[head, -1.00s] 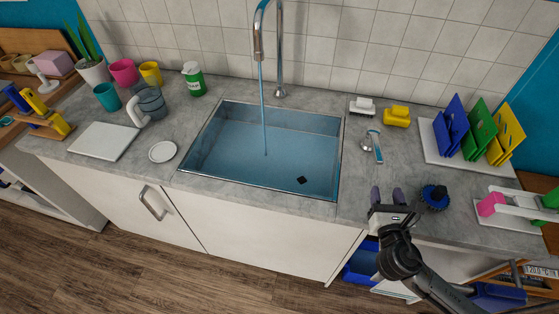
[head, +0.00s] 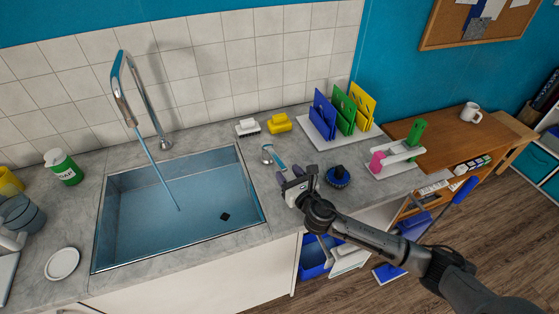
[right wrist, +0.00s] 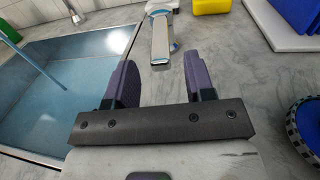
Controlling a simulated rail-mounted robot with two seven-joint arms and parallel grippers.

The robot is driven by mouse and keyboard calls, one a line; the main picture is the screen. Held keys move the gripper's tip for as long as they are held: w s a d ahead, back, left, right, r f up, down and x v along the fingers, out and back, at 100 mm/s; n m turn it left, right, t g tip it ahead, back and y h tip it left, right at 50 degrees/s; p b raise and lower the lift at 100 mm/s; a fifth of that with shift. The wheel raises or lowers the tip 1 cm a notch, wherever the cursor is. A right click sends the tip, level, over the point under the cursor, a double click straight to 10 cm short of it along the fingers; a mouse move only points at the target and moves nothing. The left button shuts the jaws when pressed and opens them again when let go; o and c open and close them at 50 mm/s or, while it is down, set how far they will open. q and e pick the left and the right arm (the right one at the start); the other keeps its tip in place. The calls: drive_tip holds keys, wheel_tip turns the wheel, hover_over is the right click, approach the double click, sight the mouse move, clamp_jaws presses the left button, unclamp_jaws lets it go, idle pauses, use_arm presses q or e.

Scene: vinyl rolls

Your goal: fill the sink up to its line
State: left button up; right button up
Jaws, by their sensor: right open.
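The sink (head: 246,170) is set in the grey counter with blue-tinted water in it; no fill line can be made out. The tall chrome tap (head: 122,100) stands behind it, and a stream of water (head: 155,165) runs into the basin. A small silver and white fitting with a blue edge, perhaps the tap's lever (head: 268,155), is on the counter right of the sink; it also shows in the right wrist view (right wrist: 160,38). My right gripper (head: 290,176) is open and empty over the counter, with the fitting just ahead, between its finger lines (right wrist: 160,70). My left gripper is out of view.
Coloured boards (head: 345,108) stand in a rack farther right. A soap bottle (head: 63,167) is left of the sink.

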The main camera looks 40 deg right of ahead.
sight(279, 162)
drive_tip(key=shift+w+d+p, duration=0.1)
drive_tip(key=shift+w+d, duration=0.1)
drive_tip(key=shift+w, duration=0.75)
drive_tip(key=shift+w+d+p, duration=0.1)
drive_tip(key=shift+w+d, duration=0.05)
drive_tip(key=shift+w, duration=0.8)
drive_tip(key=shift+w+d+p, duration=0.1)
drive_tip(key=shift+w+d, duration=0.1)
drive_tip(key=shift+w, duration=0.75)
drive_tip(key=shift+c, duration=0.5)
clamp_jaws()
